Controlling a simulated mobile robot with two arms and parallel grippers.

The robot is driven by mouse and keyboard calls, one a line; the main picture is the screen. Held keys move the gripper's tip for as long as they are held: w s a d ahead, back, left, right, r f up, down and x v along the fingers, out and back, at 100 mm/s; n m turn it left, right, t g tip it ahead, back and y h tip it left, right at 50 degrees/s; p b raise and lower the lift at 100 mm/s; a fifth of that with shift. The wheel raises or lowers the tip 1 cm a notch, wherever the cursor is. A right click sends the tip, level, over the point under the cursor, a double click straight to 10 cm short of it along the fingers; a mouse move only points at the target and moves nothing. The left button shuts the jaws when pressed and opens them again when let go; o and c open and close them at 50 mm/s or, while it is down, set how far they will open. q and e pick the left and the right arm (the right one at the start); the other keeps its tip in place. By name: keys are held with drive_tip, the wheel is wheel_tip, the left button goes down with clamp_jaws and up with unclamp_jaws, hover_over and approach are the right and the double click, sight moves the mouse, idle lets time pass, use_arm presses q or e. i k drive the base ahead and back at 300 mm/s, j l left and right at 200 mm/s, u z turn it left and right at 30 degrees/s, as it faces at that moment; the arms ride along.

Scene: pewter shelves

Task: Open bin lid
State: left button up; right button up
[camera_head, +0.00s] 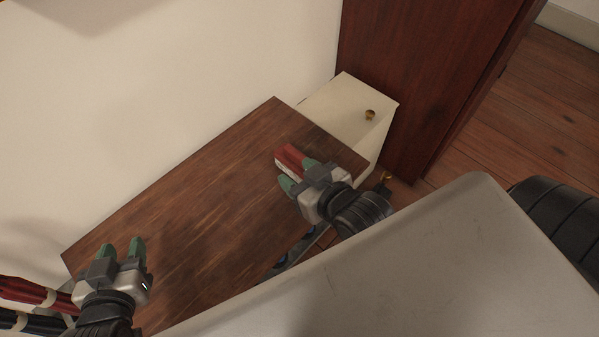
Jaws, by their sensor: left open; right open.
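A cream-white box with a flat top (340,97) stands against the wall, beyond the far end of a brown wooden top; it looks like the bin. A small brass knob (369,114) sits on its upper face, which looks closed. The wooden top hides part of the box. My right gripper (298,174) is open over the wooden top, short of the box and apart from the knob. A small red and white object (288,157) shows right at its green fingertips; I cannot tell whether they touch. My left gripper (122,249) is open over the near left end of the wooden top.
The wooden top (210,200) is otherwise bare. A dark red-brown wooden cabinet (420,70) stands right behind the box. A second brass fitting (386,177) shows low beside my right wrist. Plank floor (535,110) is open at the right; a white wall (150,90) bounds the left.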

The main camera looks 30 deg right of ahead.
sight(347, 107)
drive_tip(key=z, duration=1.3)
